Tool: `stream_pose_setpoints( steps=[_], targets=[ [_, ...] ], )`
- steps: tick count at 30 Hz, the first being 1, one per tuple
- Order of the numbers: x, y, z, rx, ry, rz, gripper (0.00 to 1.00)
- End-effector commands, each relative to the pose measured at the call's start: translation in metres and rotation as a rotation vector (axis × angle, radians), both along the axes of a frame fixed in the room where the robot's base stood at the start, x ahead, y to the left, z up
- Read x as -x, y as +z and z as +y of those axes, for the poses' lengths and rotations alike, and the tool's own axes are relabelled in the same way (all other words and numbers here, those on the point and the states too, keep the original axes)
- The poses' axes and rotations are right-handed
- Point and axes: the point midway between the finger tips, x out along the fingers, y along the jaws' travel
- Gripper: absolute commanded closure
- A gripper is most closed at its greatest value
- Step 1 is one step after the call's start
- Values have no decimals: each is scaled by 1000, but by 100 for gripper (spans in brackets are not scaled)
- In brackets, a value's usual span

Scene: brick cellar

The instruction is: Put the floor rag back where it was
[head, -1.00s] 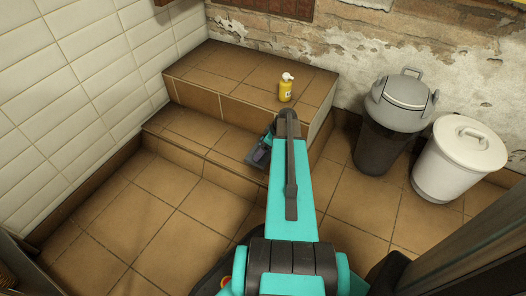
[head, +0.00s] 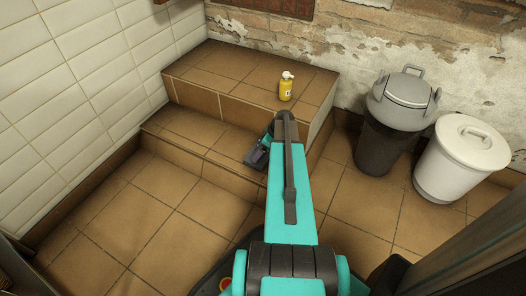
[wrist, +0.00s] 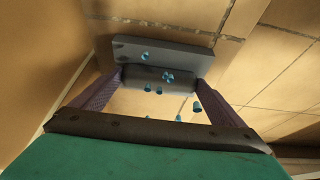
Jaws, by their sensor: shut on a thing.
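My gripper (head: 258,156) is low over the lower tiled step (head: 190,132), partly hidden behind my teal arm in the head view. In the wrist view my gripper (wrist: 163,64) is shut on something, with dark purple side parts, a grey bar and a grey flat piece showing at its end. Tan tiles show through and around the gripper. I cannot tell whether the held thing touches the step.
A yellow pump bottle (head: 286,87) stands on the upper step (head: 222,66). A dark grey bin (head: 384,146) and a white lidded bin (head: 455,168) stand to the right by the worn wall. The tiled floor (head: 150,214) at left front is clear.

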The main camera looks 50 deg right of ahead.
Motion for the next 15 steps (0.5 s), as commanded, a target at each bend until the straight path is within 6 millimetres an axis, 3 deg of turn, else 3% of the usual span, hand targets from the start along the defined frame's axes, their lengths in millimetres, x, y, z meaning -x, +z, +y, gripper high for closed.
stream_pose_setpoints(
  steps=[14,15],
  targets=[
    [0,-6,0,-1,0,0,25],
    [0,-6,0,-1,0,0,3]
  ],
)
